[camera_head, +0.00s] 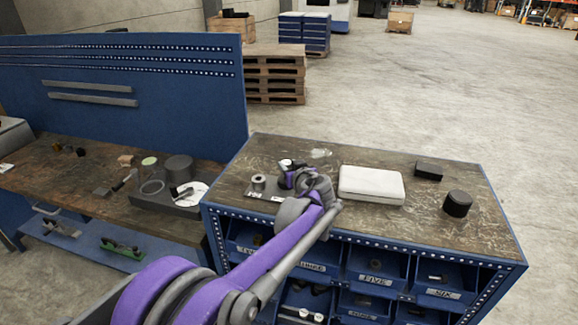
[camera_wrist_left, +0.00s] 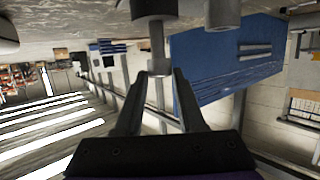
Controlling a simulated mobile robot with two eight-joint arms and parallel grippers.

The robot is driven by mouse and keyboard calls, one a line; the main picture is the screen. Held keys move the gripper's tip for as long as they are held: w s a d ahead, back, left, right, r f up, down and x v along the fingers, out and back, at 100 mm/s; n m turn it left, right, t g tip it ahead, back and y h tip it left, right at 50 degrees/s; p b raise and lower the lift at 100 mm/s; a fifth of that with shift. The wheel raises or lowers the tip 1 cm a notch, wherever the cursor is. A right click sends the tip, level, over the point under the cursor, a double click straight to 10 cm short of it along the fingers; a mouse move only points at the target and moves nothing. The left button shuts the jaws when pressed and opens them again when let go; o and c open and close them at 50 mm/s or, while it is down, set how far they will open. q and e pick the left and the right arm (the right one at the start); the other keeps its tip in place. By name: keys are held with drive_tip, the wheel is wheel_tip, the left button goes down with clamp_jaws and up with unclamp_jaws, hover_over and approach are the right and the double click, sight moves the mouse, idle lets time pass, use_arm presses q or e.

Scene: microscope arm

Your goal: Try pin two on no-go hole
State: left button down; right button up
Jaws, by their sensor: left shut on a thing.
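My left gripper (camera_head: 292,176) is over the workbench top, beside a small grey plate (camera_head: 262,195) with a short metal cylinder (camera_head: 258,182) on it. The left wrist view is upside down, with the bench at its top. There my left gripper (camera_wrist_left: 159,76) is shut on a slim grey pin (camera_wrist_left: 157,45). The pin's far end meets a wider grey cylinder (camera_wrist_left: 153,9); I cannot tell whether it is in a hole or only touching. A second grey cylinder (camera_wrist_left: 224,13) stands apart to the right. Which hole is no-go cannot be read. My right gripper is out of view.
A white case (camera_head: 372,185), a black box (camera_head: 428,170) and a dark cylinder (camera_head: 458,203) stand on the bench right of the gripper. Labelled blue bins (camera_head: 375,266) sit below its top. A second bench (camera_head: 85,180) with tools is at the left.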

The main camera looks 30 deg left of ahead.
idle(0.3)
use_arm(q)
wheel_tip(320, 180, up, 7)
idle(1.0)
drive_tip(key=shift+f, duration=0.1)
